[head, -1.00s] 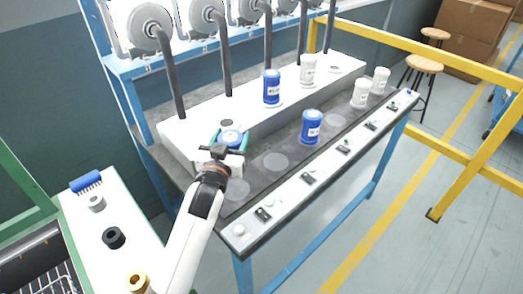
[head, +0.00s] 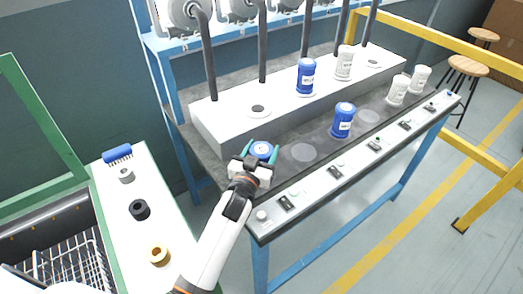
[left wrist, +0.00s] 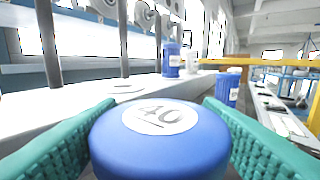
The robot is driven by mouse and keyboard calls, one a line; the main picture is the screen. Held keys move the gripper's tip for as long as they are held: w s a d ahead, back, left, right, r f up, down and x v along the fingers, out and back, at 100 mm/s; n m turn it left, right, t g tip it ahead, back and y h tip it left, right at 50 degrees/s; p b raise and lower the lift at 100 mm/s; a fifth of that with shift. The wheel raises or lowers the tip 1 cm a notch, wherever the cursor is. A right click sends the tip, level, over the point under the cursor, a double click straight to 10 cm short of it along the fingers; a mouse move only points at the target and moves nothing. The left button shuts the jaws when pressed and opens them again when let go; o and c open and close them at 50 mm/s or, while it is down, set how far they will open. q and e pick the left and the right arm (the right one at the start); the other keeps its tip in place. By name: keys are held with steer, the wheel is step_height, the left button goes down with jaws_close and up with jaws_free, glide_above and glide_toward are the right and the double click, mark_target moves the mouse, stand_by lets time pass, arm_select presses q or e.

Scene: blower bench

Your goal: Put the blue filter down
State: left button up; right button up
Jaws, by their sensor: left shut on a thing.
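My left gripper (head: 262,160) is shut on a blue filter (head: 262,150), with its green fingers on either side. In the left wrist view this filter (left wrist: 160,150) is upright, with a white label reading 40 on top. It is over the near left end of the dark strip, in front of the white block; I cannot tell whether its base touches. A second blue filter (head: 343,120) stands on the strip, and a third (head: 306,76) stands on the white block (head: 215,125). My right gripper is not in view.
Grey round marks (head: 303,152) lie on the strip. White filters stand on the block (head: 344,62) and the strip's far end (head: 397,90). A side table (head: 150,190) at left holds a blue brush (head: 117,154) and several rings.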

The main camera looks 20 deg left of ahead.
arm_select(q)
steer(key=o, duration=1.1)
steer(key=shift+f, duration=0.15)
steer(key=s, duration=0.8)
steer(key=s+b, duration=0.1)
steer(key=s, duration=0.3)
steer(key=shift+a, duration=0.25)
